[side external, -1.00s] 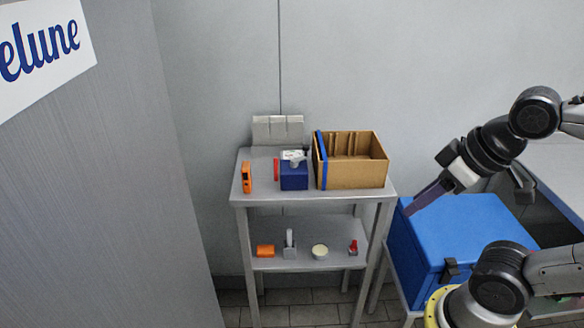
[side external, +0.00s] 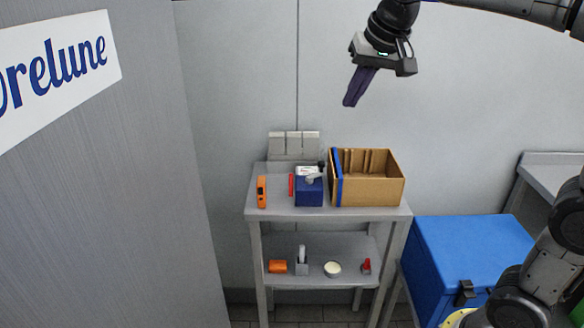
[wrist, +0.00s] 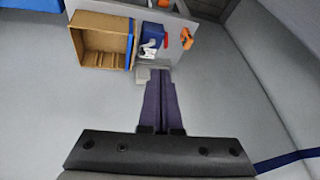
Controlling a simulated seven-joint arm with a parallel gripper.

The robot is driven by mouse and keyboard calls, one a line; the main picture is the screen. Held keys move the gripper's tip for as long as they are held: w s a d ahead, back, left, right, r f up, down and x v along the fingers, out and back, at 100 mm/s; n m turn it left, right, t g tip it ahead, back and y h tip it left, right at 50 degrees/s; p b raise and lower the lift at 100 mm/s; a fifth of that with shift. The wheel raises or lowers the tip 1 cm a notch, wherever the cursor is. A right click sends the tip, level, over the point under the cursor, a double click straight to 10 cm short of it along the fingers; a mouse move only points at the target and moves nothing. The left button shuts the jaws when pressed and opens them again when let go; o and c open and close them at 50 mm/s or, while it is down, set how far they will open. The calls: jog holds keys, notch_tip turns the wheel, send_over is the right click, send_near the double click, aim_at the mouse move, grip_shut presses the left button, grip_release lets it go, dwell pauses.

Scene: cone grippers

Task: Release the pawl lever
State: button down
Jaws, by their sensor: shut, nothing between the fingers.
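A dark blue block (side external: 308,192) stands on the cart's top shelf, with a small light grey part (side external: 313,178) on top that looks like a lever; it is too small to tell its position. The blue block also shows near the top of the wrist view (wrist: 151,31). My gripper (side external: 350,103) is high above the cart, pointing down, with its purple fingers together and empty. In the wrist view my gripper's fingers (wrist: 158,84) lie side by side, well apart from the block.
An open cardboard box (side external: 372,190) with a blue strip stands right of the block. A red piece (side external: 292,185) and an orange device (side external: 262,191) are to its left. A grey panel (side external: 293,145) stands behind. Several small items sit on the lower shelf (side external: 316,250). A blue chest (side external: 470,250) is at right.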

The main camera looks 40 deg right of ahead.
jog(key=w+d+f+m, duration=0.1)
jog(key=w+f, duration=0.1)
jog(key=w, duration=0.6)
jog(key=m+g, duration=0.1)
jog(key=g, duration=0.2)
send_over(291, 185)
jog(key=s+a+f+x, duration=0.1)
jog(key=s+a+x, duration=0.15)
jog(key=x, duration=1.35)
jog(key=shift+s+d+f+h, duration=0.15)
jog(key=shift+d+h, duration=0.15)
jog(key=shift+d, duration=0.5)
jog(key=shift+d+f, duration=0.1)
jog(key=shift+f, duration=0.45)
jog(key=x, duration=0.9)
